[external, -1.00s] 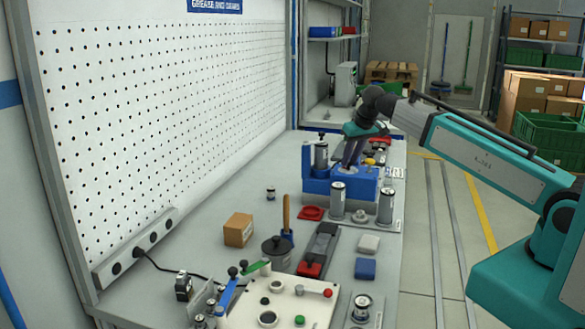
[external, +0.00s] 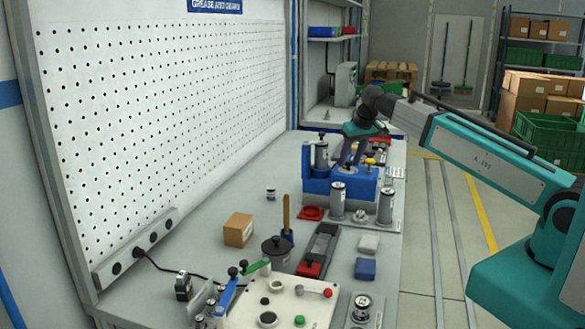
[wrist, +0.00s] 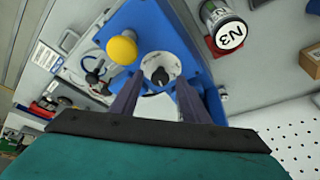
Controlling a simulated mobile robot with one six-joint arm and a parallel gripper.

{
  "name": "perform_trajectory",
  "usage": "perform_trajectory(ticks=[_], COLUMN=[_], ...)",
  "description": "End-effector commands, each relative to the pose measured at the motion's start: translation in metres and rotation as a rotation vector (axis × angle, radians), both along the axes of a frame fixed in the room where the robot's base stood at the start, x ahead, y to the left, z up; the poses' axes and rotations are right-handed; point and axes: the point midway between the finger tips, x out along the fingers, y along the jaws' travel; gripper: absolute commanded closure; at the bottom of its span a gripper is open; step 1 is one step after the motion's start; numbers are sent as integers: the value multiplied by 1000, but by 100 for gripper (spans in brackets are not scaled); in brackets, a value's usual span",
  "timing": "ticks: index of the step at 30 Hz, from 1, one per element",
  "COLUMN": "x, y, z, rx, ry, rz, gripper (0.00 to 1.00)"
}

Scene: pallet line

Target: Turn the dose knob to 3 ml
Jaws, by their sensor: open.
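The dose knob is a small dark knob (wrist: 160,76) on a round white dial with markings, set in a blue dispenser (wrist: 135,22). The dial marks are too small to read. My gripper (wrist: 154,88) is open, its two dark fingers on either side of the dial in the wrist view. I cannot tell whether they touch the knob. In the external view my gripper (external: 350,164) points down at the top of the blue dispenser (external: 325,187), and its fingers hide the knob there.
A yellow button (wrist: 122,49) stands on the dispenser beside the dial. A canister marked N3 (wrist: 226,27) stands close by. In the external view, metal cylinders (external: 337,199) stand in front of the dispenser. A pegboard wall (external: 160,110) bounds the bench on the left.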

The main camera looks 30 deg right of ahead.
Motion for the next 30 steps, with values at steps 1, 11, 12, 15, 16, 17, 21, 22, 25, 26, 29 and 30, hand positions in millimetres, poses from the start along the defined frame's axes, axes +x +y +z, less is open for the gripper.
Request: perform_trajectory(ticks=[1, 11, 12, 15, 16, 17, 21, 22, 25, 26, 29, 30], x=[0, -8, -9, -13, -14, -15, -20, -22, -25, -26, -30, -32], y=[0, 0, 0, 0, 0, 0, 0, 0, 0, 0, 0, 0], z=[1, 18, 21, 31, 33, 36, 49, 52, 61, 64, 73, 77], rx=[0, 0, 0, 0, 0, 0, 0, 0, 0, 0, 0, 0], ry=[0, -1, -2, -2, -2, -2, -2, -2, -1, -1, -2, -1], rz=[0, 0, 0, 0, 0, 0, 0, 0, 0, 1, 0, 1], gripper=[58, 58, 58, 58, 58, 58, 58, 58, 58, 58, 58, 58])
